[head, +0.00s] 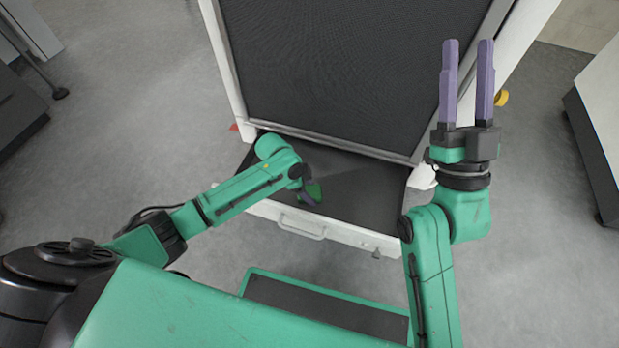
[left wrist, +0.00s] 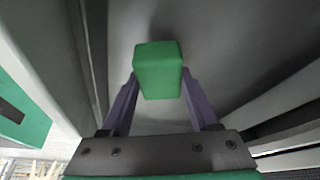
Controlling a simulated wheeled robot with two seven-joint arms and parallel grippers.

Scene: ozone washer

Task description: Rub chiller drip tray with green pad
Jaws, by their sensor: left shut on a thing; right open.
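The green pad (left wrist: 158,70) is a small green block, held between the two purple fingers of my left gripper (left wrist: 158,88) in the left wrist view. In the head view my left gripper (head: 308,194) reaches down into the dark drip tray (head: 370,187), and the green pad (head: 316,191) shows partly there. The tray is a pulled-out, white-fronted drawer at the foot of the chiller. I cannot tell whether the pad touches the tray floor. My right gripper (head: 467,85) is raised with its purple fingers pointing up, open and empty.
The chiller (head: 350,70), with a dark mesh front and white frame, stands behind the tray. The tray front has a handle (head: 302,228). A yellow knob (head: 501,98) is at the chiller's right side. Grey floor is free on both sides, with cabinets at the far left and right.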

